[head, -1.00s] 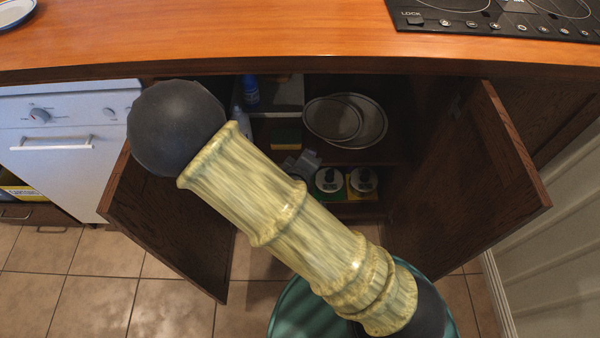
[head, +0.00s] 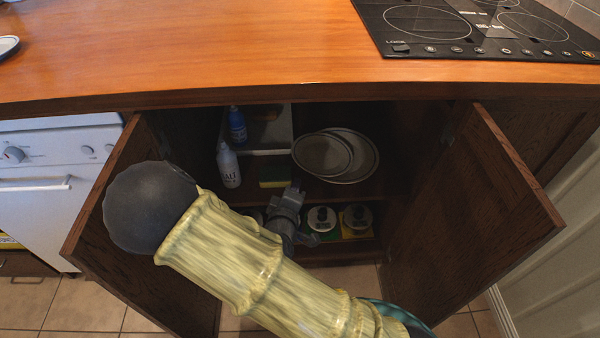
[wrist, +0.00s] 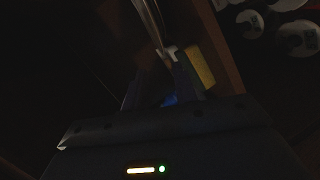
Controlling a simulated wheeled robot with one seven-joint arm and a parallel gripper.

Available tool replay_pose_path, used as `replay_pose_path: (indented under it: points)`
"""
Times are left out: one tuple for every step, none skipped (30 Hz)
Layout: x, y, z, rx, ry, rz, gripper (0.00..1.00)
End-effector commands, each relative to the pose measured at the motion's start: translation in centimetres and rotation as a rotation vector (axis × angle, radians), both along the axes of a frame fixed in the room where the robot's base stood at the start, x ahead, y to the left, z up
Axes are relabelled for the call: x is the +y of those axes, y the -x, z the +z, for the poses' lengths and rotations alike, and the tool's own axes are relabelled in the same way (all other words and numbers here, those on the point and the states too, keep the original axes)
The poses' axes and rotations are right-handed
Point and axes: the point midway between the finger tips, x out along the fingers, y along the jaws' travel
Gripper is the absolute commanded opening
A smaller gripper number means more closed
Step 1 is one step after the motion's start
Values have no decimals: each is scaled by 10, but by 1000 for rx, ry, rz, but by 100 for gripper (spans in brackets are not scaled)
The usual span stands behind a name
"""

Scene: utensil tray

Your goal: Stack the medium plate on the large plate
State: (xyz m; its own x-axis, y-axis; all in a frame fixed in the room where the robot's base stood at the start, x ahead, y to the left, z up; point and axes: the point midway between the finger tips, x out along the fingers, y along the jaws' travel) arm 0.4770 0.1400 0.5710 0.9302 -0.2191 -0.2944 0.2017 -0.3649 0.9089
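The smaller one, which I take as the medium plate (head: 320,154), overlaps the left part of the larger plate (head: 367,160). Whether it rests fully on it, I cannot tell. My gripper (head: 293,188) is at the shelf's front edge, just below and left of the plates, and seems apart from them. In the dark wrist view my gripper (wrist: 160,80) shows two fingers with a gap between them, and thin pale plate edges (wrist: 150,22) lie beyond. I see nothing held.
A yellow-green sponge (head: 273,176), a white bottle (head: 228,165) and a blue bottle (head: 237,125) stand left of the plates. Round-topped containers (head: 322,219) sit on the lower shelf. Open doors (head: 475,190) flank the cabinet; the counter (head: 200,45) overhangs it.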

Motion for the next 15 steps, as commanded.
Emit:
replay_pose_path:
  points:
    - [-2,-9,-6,-1,-1,-2,28]
    - [-3,-13,-7,-2,-2,-2,28]
    - [-5,-19,-9,-1,-1,-2,28]
    - [-6,-23,-10,-1,-1,-2,28]
    - [-7,-28,-12,-1,-2,-3,28]
    - [-9,-34,-14,-1,-1,-3,28]
    - [-9,-39,-15,-1,-1,-2,28]
    - [-11,-43,-16,-2,-1,-2,28]
    - [-12,-49,-18,-2,0,-2,28]
    - [-13,-53,-20,-1,-1,-1,28]
    - [-14,-58,-21,-1,-1,-2,28]
    - [-15,-64,-23,-1,-1,-2,28]
    - [-16,-68,-25,-1,-2,-1,28]
    - [-17,-73,-26,-1,-2,-1,28]
    - [-19,-79,-28,-2,-1,-2,28]
